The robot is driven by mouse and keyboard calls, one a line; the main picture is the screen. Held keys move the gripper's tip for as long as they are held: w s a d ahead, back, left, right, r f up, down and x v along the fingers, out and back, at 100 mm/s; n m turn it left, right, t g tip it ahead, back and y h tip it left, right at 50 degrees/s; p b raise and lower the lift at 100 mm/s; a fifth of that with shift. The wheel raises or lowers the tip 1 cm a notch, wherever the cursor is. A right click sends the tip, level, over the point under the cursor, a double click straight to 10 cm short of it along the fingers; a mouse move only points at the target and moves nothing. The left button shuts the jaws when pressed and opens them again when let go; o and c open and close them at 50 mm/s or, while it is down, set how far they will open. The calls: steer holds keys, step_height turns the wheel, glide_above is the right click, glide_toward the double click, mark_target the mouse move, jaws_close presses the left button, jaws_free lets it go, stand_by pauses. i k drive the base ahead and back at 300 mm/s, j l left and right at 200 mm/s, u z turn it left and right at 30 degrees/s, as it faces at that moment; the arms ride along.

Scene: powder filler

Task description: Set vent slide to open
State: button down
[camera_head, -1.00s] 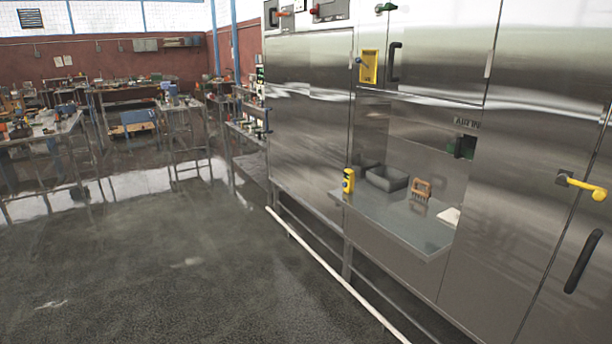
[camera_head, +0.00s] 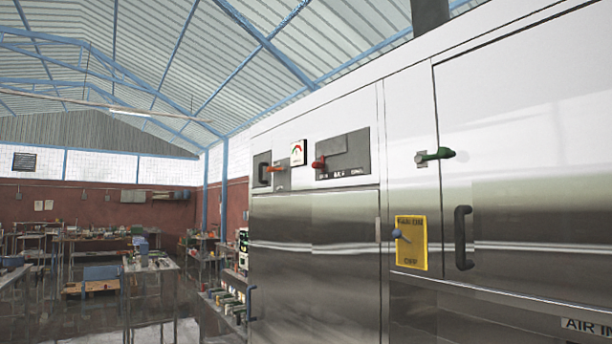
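No part in view is clearly labelled as the vent slide. An "AIR IN" label (camera_head: 586,327) is cut off at the lower right edge, and what lies below it is out of view. A dark panel (camera_head: 342,157) high on the machine has a red knob (camera_head: 318,163) at its left end and small lettering too blurred to read. A green-handled lever (camera_head: 437,155) points right on the upper right front. My gripper is not in view.
A yellow "ON/OFF" switch plate (camera_head: 411,243) with a blue-grey lever sits beside a black door handle (camera_head: 464,237). A red-white gauge (camera_head: 298,153) is above an orange-red lever (camera_head: 275,169). Workbenches (camera_head: 150,268) stand at the far left.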

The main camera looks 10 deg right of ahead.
mark_target(318, 163)
steer(key=i+j+z, duration=0.1)
steer(key=i, duration=0.3)
steer(key=i+u, duration=0.1)
steer(key=i, duration=0.8)
